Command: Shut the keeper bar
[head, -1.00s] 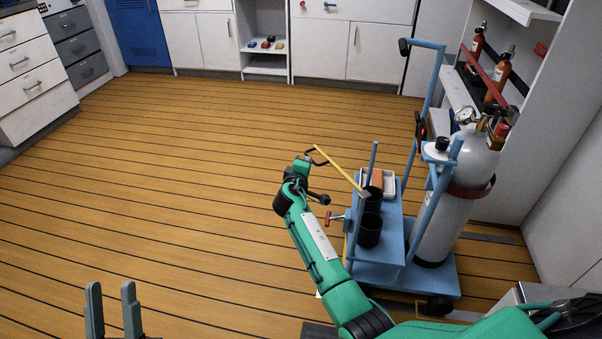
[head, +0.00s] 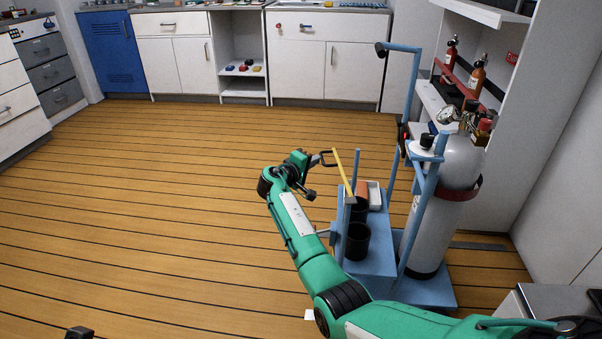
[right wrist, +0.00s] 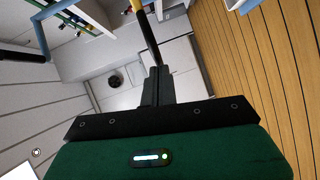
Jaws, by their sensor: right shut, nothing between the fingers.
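The keeper bar (head: 344,174) is yellow and is fixed at its near end to the blue cart. Its far end, with a dark loop handle (head: 327,158), stands out away from me, beside the cart's left side. My right gripper (head: 314,159) is shut and empty at that handle. In the right wrist view the shut fingers (right wrist: 157,85) point at the bar's dark part (right wrist: 148,38); whether they touch is unclear. Only a dark tip of what seems my left gripper (head: 79,332) shows at the bottom edge; its jaw state is hidden.
The blue cart (head: 370,262) carries black cups (head: 357,242), a tray (head: 375,197) and a large grey gas cylinder (head: 441,228). A shelf with red bottles (head: 478,76) stands behind it. The wooden floor (head: 150,190) left of the cart is clear.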

